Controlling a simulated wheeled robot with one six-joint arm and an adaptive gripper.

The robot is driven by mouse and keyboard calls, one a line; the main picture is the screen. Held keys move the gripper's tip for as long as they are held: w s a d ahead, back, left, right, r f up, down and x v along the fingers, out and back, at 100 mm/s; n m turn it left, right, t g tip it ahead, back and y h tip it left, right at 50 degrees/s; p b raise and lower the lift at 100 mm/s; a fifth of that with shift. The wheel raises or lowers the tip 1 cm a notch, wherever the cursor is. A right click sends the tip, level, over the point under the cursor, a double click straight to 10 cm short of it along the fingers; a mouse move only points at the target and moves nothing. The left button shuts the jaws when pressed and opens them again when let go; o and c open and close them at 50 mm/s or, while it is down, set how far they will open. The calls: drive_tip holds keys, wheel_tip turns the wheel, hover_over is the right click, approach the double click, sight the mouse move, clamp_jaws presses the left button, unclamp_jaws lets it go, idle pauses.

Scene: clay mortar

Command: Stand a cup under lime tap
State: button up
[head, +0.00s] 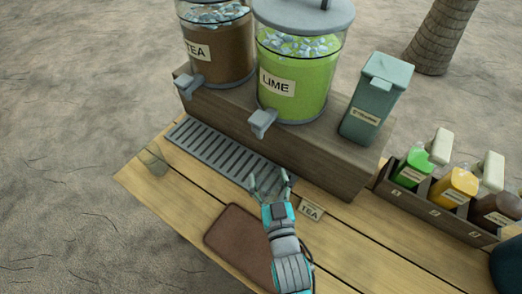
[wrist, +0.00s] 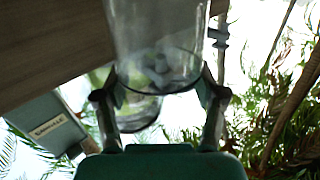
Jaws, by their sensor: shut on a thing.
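The lime dispenser (head: 300,85) is a clear jar of green drink with a grey lid and a LIME label. Its grey lime tap (head: 262,122) juts out at the front, above the slatted drip tray (head: 195,142). My gripper (head: 269,182) is at the tray's right end, below and a little right of the tap. In the wrist view my gripper (wrist: 160,95) is shut on a clear glass cup (wrist: 155,40), with one finger on each side. The cup is hard to make out in the head view. Whether its base touches the tray cannot be told.
A tea dispenser (head: 218,50) stands left of the lime one on a wooden riser (head: 225,115). A grey-green canister (head: 375,100) stands at its right. A bottle rack (head: 435,212) is at right.

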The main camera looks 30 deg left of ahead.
sight(271, 196)
drive_tip(key=w+a+f, duration=0.3)
drive_tip(key=w+a, duration=0.4)
drive_tip(key=w, duration=0.2)
drive_tip(key=shift+f, duration=0.3)
drive_tip(key=shift+f, duration=0.15)
drive_tip(key=o, duration=1.2)
drive_tip(key=v, duration=1.2)
drive_tip(key=shift+d+r, duration=0.1)
drive_tip(key=shift+r, duration=0.1)
